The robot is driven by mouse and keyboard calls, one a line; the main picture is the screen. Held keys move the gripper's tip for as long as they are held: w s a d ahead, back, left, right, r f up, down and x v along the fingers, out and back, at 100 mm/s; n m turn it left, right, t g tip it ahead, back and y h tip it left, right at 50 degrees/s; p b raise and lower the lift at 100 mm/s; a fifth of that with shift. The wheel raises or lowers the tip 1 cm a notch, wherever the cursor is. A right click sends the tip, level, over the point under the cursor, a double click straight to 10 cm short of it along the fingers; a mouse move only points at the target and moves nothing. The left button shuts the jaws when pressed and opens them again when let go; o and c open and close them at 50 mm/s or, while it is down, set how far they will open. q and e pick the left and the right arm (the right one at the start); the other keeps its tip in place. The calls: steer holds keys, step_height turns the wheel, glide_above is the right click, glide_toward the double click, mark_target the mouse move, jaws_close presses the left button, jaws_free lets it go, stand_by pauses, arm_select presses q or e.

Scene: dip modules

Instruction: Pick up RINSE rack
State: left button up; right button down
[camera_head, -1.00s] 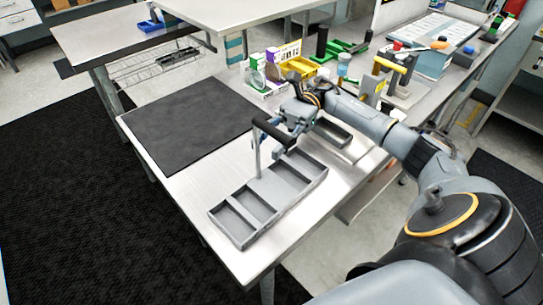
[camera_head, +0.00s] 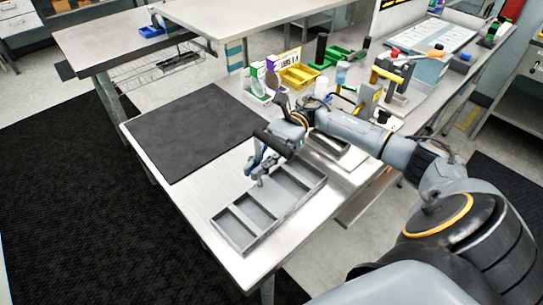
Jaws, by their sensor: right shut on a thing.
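A grey metal tray-like piece with several compartments (camera_head: 246,238) lies at the front of the bench. A rack with a black bar handle (camera_head: 276,143) stands at its back part; its upright post is now mostly hidden by my right gripper. My right gripper (camera_head: 259,172) is low over the compartments, just below and left of the black bar, shut on the rack. The exact contact is too small to see, and no RINSE lettering is legible. My left gripper is not in view.
A dark mat (camera_head: 195,130) lies left of the tray. Behind my arm are a yellow bin (camera_head: 299,76), small boxes (camera_head: 259,78), bottles and other handled stands (camera_head: 388,76). A second small tray (camera_head: 335,148) sits close under my forearm. The bench's front left edge is clear.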

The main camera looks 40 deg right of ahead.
steer(key=shift+r, duration=0.1)
stand_by(0.4)
steer(key=shift+r+b, duration=0.35)
steer(key=shift+r, duration=0.1)
steer(key=s+d+r+b, duration=0.4)
steer(key=s+d+r, duration=0.2)
steer(key=s+r, duration=0.6)
steer(key=shift+s, duration=0.35)
